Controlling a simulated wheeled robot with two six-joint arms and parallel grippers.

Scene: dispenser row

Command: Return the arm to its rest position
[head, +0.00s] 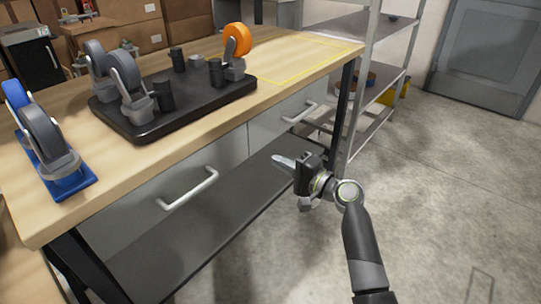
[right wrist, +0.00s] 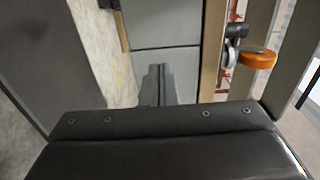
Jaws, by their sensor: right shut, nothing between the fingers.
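My right gripper (head: 284,161) is in front of the workbench in the head view, below the level of the tabletop and near the drawer fronts. Its fingers are together with nothing between them. The arm reaches up from the lower right, out over open floor. In the right wrist view the closed fingers (right wrist: 160,82) point toward the grey drawer fronts (right wrist: 165,62). My left gripper is not in the head view.
The wooden workbench (head: 215,142) carries a black tray (head: 140,128) with grey wheels, an orange wheel (head: 237,40) and black posts. A blue holder (head: 68,187) with wheels sits at the left. A metal shelf (head: 375,115) stands behind. The floor at right is clear.

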